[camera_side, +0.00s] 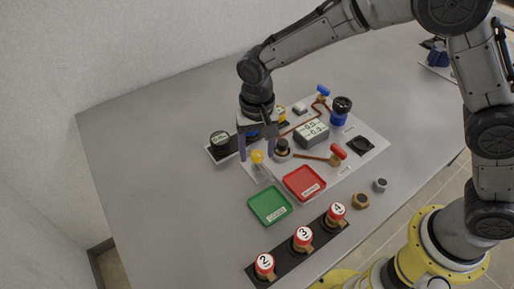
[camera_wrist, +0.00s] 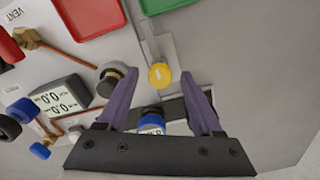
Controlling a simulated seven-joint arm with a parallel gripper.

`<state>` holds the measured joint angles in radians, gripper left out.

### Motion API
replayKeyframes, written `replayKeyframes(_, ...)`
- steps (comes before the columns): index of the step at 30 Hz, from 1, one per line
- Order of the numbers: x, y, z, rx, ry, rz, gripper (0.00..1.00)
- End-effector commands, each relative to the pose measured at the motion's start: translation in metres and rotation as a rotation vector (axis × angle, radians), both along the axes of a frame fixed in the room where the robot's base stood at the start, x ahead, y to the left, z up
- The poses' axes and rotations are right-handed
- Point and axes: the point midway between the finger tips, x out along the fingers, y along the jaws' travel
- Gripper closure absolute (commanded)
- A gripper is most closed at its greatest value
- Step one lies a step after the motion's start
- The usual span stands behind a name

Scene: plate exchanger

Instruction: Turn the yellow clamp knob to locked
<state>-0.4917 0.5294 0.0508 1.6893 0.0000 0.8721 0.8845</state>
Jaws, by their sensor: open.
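The yellow clamp knob (camera_side: 257,157) is small and round and sits on a pale bracket on the panel, behind the green tray. It also shows in the wrist view (camera_wrist: 160,76), with a pale mark on its top, at the end of a grey strip (camera_wrist: 149,38). My gripper (camera_side: 256,161) is open and points down, one purple finger on each side of the knob in the picture. In the wrist view my gripper (camera_wrist: 160,74) has its fingertips left and right of the knob, with a visible gap on both sides. I cannot tell their exact height against it.
A black-capped fitting (camera_wrist: 112,78) stands close beside the left finger in the wrist view. Red (camera_side: 304,183) and green (camera_side: 269,206) trays are in front. A digital display (camera_side: 311,132) stands right. The left table is clear.

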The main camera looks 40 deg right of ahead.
Motion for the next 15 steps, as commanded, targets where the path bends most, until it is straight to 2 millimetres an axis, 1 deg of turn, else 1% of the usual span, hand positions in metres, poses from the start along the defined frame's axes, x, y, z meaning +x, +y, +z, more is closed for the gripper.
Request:
replayKeyframes(1,0.0,0.0,0.0001,0.0,0.0,0.0,0.33)
replayKeyframes(2,0.0,0.0,0.0002,0.0,0.0,0.0,0.37)
replayKeyframes(3,0.0,0.0,0.0003,0.0,0.0,0.0,0.44)
replayKeyframes(5,0.0,0.0,0.0004,0.0,0.0,0.0,0.55)
replayKeyframes(9,0.0,0.0,0.0005,0.0,0.0,0.0,0.8)
replayKeyframes(11,0.0001,0.0,0.0006,0.0,0.0,0.0,0.91)
replayKeyframes(12,0.0001,0.0,0.0006,0.0,0.0,0.0,0.98)
replayKeyframes(13,0.0001,0.0,0.0007,0.0,0.0,0.0,1.0)
replayKeyframes(15,0.0001,0.0,0.0008,0.0,0.0,0.0,1.0)
